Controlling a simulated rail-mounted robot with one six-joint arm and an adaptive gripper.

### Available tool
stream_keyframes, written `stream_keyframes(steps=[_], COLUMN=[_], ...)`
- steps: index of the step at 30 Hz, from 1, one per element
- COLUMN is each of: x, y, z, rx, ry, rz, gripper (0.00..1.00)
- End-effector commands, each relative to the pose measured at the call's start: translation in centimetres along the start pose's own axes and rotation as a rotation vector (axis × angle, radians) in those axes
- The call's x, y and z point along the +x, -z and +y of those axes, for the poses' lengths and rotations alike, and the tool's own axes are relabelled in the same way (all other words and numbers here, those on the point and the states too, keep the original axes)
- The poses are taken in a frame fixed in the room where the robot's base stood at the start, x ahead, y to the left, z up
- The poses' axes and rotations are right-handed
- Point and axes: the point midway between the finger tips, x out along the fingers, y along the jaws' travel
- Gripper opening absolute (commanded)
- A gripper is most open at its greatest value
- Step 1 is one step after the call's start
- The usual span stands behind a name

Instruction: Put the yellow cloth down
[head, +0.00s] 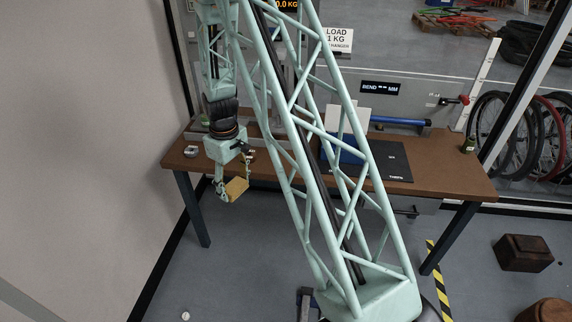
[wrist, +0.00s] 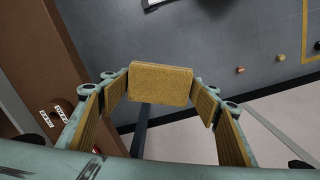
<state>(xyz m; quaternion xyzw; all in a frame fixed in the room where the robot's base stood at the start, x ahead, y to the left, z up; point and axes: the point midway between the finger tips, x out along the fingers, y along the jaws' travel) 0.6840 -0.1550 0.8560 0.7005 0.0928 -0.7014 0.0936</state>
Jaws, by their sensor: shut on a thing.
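The yellow cloth (head: 237,188) looks like a small flat folded pad. It hangs in the air just in front of the workbench's left front edge, over the floor. My gripper (head: 230,187) is shut on it and points downward. In the wrist view the cloth (wrist: 160,83) sits squarely between the fingertips (wrist: 160,90), with a finger on each side. The finger pads are a similar yellow-brown.
The brown workbench (head: 440,178) has bare room at its right and front. It bears a black mat (head: 393,160), a blue item (head: 350,150) and a small green jar (head: 468,146). A dark wooden block (head: 522,252) stands on the floor at right. My lattice arm hides the bench's middle.

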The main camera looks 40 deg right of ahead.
Motion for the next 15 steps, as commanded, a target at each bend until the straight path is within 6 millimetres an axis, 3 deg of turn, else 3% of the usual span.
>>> stream_keyframes(steps=[15], x=[0.5], y=[-6.5], z=[10.7], rx=[-0.2], ry=[-0.001], rz=[0.0], gripper=[0.46])
